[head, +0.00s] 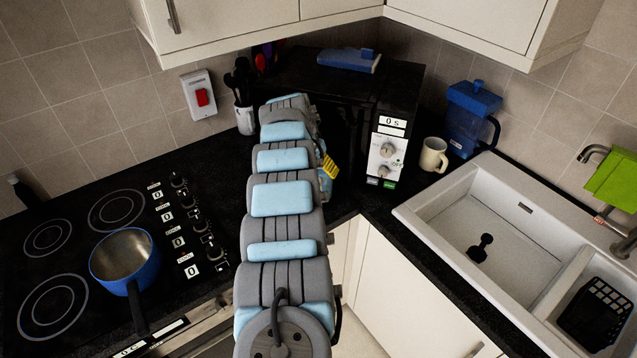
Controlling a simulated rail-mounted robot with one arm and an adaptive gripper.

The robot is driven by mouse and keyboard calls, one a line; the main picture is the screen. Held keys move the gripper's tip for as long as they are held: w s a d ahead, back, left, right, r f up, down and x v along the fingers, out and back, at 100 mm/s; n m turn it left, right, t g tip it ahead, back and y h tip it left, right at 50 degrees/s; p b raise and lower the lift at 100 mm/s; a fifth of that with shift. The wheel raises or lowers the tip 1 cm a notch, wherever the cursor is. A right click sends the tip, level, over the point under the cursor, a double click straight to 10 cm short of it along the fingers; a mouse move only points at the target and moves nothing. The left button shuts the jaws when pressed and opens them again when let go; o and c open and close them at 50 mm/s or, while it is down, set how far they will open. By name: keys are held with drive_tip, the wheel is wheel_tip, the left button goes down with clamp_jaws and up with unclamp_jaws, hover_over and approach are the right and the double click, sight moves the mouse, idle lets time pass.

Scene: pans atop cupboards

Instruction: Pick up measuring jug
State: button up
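A blue see-through jug (470,118) with a blue lid and dark handle stands upright on the dark worktop, in the corner right of the microwave. It is the only jug I can make out, and I cannot tell whether it has measuring marks.
A dark microwave (398,105) stands between arm and jug, with a blue object (345,61) on top. A cream mug (433,155) stands just left of the jug. A white sink (440,215) is in front. A blue pan (127,262) sits on the left hob. Cupboards hang above.

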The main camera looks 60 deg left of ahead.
drive_tip(key=shift+x, duration=0.85)
drive_tip(key=shift+c, duration=0.3)
drive_tip(key=c, duration=0.9)
